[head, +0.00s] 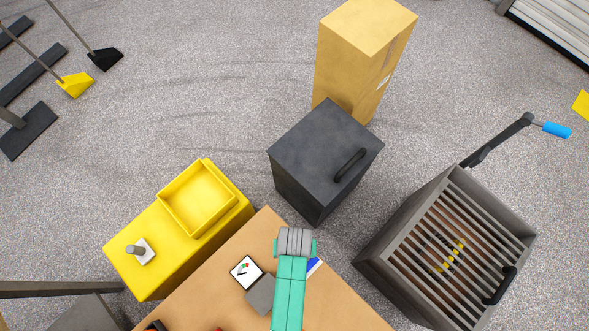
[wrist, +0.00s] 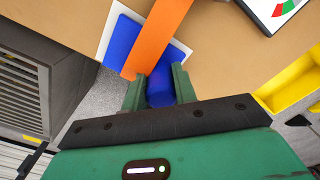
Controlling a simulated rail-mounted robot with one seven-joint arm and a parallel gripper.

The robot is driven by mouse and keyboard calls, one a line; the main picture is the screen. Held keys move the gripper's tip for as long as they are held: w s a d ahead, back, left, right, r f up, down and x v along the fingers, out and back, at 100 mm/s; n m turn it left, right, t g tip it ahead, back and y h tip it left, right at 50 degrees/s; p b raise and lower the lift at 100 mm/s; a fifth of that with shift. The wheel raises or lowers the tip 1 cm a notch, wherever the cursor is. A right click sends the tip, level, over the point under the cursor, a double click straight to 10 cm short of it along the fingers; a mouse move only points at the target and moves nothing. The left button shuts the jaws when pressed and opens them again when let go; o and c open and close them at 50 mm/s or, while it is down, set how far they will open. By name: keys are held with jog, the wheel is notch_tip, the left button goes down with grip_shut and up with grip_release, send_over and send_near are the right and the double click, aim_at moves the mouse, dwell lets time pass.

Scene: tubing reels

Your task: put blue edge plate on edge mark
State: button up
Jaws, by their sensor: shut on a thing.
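My gripper (wrist: 159,84) is shut on a blue piece (wrist: 159,92), taken as the blue edge plate, whose rounded part shows between the two green fingers. Just beyond the fingertips lies a blue square with a white border (wrist: 121,38), by the table edge; it looks like the edge mark. An orange strip (wrist: 158,38) crosses over this square and reaches the fingers. I cannot tell whether the strip belongs to the held piece, or whether that piece touches the table. In the head view my arm hides the fingers; only a white and blue corner shows beside it.
The brown table (head: 325,303) carries a dial gauge (head: 246,272) and a grey block (head: 262,294) left of my arm. A yellow bench with a tray (head: 198,198) stands left. A dark cabinet (head: 322,150) is beyond the table edge, and a slatted crate (head: 385,245) is to the right.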

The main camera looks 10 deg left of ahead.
jog(key=o, duration=1)
jog(key=shift+f, duration=0.1)
notch_tip(320, 180, up, 12)
jog(key=p, duration=0.4)
